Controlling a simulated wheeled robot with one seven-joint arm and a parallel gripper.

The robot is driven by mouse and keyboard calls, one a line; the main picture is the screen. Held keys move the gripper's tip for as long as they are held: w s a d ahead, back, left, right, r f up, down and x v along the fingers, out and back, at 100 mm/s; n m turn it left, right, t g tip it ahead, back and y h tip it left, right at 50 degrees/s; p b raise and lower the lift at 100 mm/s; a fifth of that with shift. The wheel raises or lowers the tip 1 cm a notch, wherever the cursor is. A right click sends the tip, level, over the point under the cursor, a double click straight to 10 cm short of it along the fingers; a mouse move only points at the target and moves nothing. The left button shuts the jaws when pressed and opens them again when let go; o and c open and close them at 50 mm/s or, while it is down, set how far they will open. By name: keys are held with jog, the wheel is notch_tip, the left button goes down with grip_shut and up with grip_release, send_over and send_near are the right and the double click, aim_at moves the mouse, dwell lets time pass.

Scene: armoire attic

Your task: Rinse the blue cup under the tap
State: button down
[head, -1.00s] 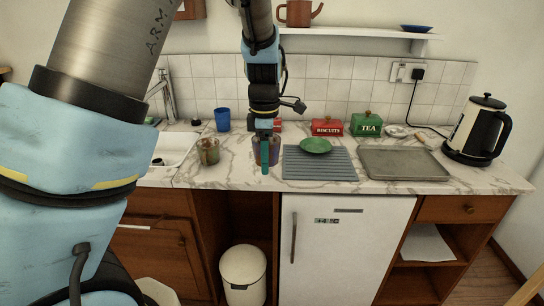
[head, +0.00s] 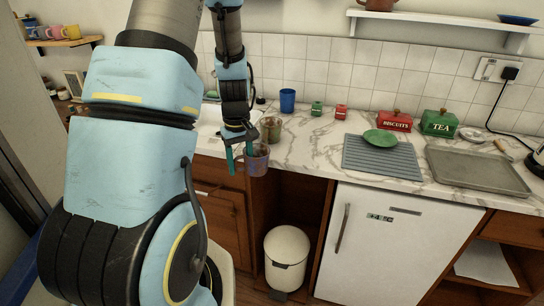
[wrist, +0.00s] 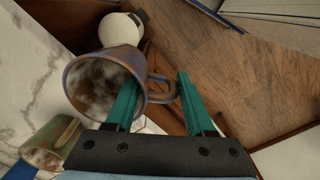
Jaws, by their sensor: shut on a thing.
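My gripper (head: 240,159) is shut on a mug (head: 258,161) with a mottled blue-purple and brown glaze, held at the counter's front edge. In the wrist view the handle of this mug (wrist: 100,62) lies between the teal fingers (wrist: 160,70); its mouth faces the camera and pale and brown patches show inside. A plain bright blue cup (head: 288,101) stands upright at the back of the counter. The sink (head: 211,122) is left of the mug, mostly hidden behind my arm. The tap cannot be made out now.
A green-brown mug (head: 271,129) stands on the counter close behind the held one. A white bin (head: 287,252) stands below.

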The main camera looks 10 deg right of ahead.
jog(key=w+a+f+m, duration=0.3)
jog(key=a+f+m, duration=0.1)
jog(key=a, duration=0.6)
jog(key=shift+w, duration=0.15)
